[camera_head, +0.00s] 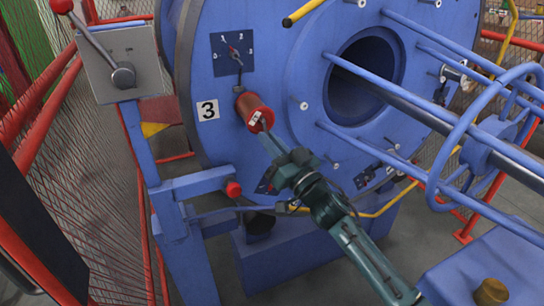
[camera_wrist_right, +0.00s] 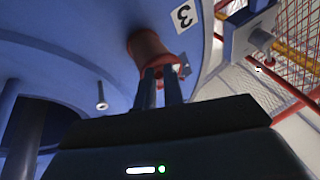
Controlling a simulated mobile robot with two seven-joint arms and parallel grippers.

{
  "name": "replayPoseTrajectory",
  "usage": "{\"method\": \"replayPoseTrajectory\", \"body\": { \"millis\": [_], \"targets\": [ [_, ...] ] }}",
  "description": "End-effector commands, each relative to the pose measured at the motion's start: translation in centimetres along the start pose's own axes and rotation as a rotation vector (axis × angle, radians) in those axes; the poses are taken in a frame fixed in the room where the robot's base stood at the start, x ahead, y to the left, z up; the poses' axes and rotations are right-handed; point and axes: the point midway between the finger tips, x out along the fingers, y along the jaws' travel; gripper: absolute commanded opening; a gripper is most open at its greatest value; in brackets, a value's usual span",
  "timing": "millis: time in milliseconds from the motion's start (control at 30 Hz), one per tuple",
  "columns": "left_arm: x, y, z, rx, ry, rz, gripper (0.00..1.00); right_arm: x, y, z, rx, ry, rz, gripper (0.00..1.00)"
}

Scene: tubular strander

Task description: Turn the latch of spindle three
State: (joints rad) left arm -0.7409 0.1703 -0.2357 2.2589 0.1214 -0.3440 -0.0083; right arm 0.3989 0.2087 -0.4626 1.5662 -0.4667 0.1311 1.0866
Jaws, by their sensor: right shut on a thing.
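Spindle three (camera_head: 252,106) is a short red-brown cylinder with a red end rim, standing out from the blue disc beside the white "3" plate (camera_head: 208,110). My right gripper (camera_head: 264,129) reaches up to its end from the lower right and is shut on the latch there. The fingers hide most of the latch, so its angle cannot be told. In the wrist view the spindle (camera_wrist_right: 148,44) is just beyond the two fingertips (camera_wrist_right: 160,74), with a small white patch at its rim. My left gripper is in neither view.
A dial plate (camera_head: 232,52) with a pointer sits above the spindle. A grey box with a red-knobbed lever (camera_head: 122,75) stands at left. Blue tubular rails (camera_head: 440,115) and a large round opening (camera_head: 365,80) lie at right. Red fence bars (camera_head: 50,110) run at far left.

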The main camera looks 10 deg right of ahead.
Motion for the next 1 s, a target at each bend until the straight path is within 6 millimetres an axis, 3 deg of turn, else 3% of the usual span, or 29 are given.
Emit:
{"method": "replayPoseTrajectory", "body": {
  "millis": [367,400,667,1000],
  "targets": [
    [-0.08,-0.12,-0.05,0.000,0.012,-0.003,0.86,0.11,-0.04,-0.17,-0.002,0.016,-0.005,0.00],
    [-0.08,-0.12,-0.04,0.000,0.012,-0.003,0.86,0.11,-0.04,-0.17,-0.002,0.016,-0.005,0.11],
    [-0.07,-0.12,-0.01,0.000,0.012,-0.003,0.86,0.07,0.00,-0.08,-0.002,0.014,-0.004,0.32],
    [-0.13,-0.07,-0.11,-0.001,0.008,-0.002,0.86,-0.65,0.08,0.01,-0.002,0.011,-0.002,0.32]
  ]
}}
